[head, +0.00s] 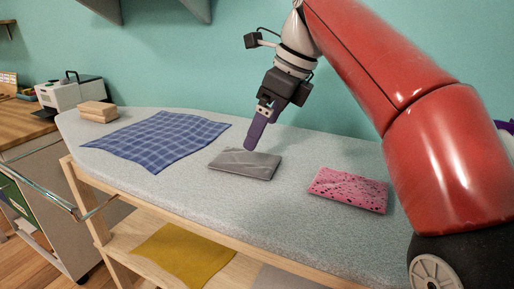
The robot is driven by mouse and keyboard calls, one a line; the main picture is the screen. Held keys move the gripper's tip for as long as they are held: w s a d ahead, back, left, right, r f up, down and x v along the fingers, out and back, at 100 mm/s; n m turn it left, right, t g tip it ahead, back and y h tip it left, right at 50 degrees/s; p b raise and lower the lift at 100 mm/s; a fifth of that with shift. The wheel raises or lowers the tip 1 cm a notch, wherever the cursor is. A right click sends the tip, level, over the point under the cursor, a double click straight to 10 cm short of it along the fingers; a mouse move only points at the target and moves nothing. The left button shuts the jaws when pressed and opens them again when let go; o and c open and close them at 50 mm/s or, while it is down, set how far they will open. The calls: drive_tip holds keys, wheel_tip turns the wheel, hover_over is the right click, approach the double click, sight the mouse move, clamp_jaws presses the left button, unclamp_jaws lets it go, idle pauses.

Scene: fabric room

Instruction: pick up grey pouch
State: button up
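The grey pouch (244,165) lies flat on the pale padded table (140,189), near its middle. It has a marbled grey surface. My gripper (251,146) points down, with its purple finger tip at or just above the pouch's far left part in the picture. Whether it touches the pouch I cannot tell. Only one finger shows clearly, so I cannot see whether the gripper is open or shut.
A blue checked cloth (158,138) lies left of the pouch, and a pink speckled pouch (347,190) lies right. A tan block stack (97,112) stands at the far left. A yellow cloth (184,254) is on the wooden shelf below. Teal wall behind.

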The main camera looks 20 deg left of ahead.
sight(247, 159)
drive_tip(key=shift+w+a+f, duration=0.1)
drive_tip(key=shift+w+f, duration=0.1)
drive_tip(key=shift+f, duration=0.1)
drive_tip(key=b+x, duration=0.2)
drive_tip(key=x, duration=0.5)
drive_tip(key=shift+a, duration=0.25)
drive_tip(key=shift+r, duration=0.1)
drive_tip(key=c, duration=1)
